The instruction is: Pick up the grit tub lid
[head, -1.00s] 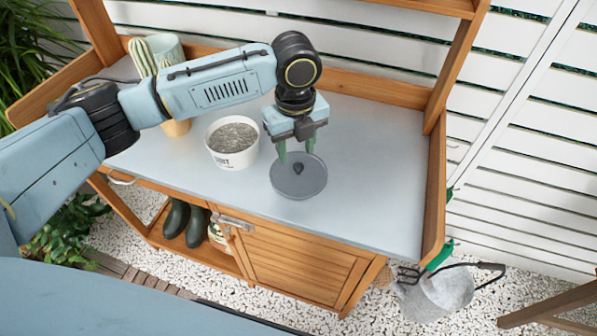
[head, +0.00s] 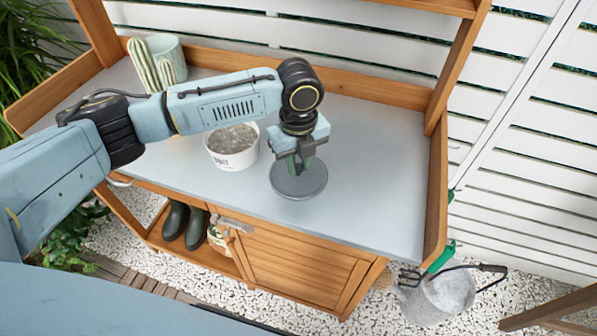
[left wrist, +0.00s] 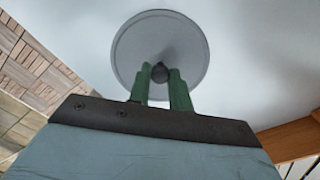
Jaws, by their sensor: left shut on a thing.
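The grit tub lid (head: 299,187) is a flat grey disc with a dark knob, lying on the bench top. It also shows in the left wrist view (left wrist: 190,45), with its knob (left wrist: 160,72) between the green fingertips. My left gripper (head: 300,168) is above the lid, pointing down, and shut on the knob. In the left wrist view my gripper (left wrist: 160,76) has a finger on each side of the knob. The white grit tub (head: 233,160), full of grey gravel, stands open just left of the lid. My right gripper is not in view.
A pale green pot (head: 165,52) and a striped glove (head: 145,65) are at the back left of the grey bench top (head: 375,170). The right part of the top is clear. Wooden sides and a back board edge it. A watering can (head: 445,295) stands below right.

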